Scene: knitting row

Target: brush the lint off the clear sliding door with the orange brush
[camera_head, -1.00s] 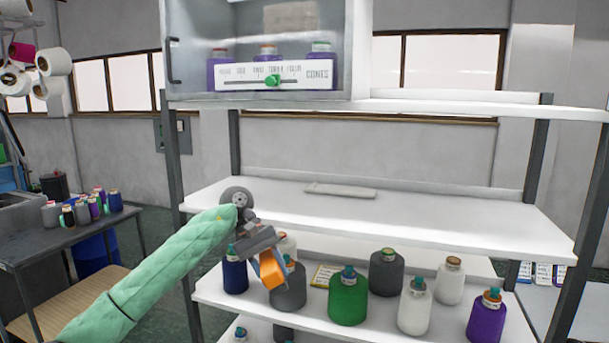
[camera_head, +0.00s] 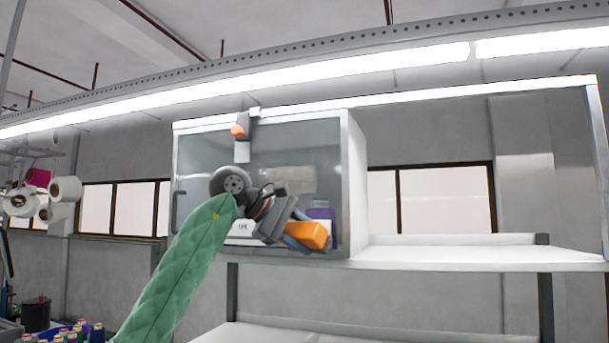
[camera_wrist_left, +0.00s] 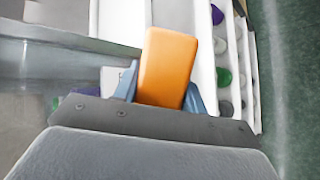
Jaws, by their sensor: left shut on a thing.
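The orange brush (camera_head: 308,235) is in my left gripper (camera_head: 300,238), in front of the lower right part of the clear door. In the left wrist view the orange brush (camera_wrist_left: 167,66) sits between the blue fingers of the left gripper (camera_wrist_left: 165,95). The clear sliding door (camera_head: 300,150) fronts a white cabinet at the top of the shelf rack, with a dark handle on its left. I cannot tell whether the brush touches it. A tan, lint-like patch (camera_head: 288,180) shows at the door's middle, partly hidden by my gripper. My right gripper is not in view.
A purple cone (camera_head: 321,214) shows behind the door. A small orange-topped item (camera_head: 238,131) is at the cabinet's top edge. The white shelf (camera_head: 470,255) to the right is bare. A long lamp (camera_head: 350,95) runs above. Spools (camera_head: 62,190) hang at the far left.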

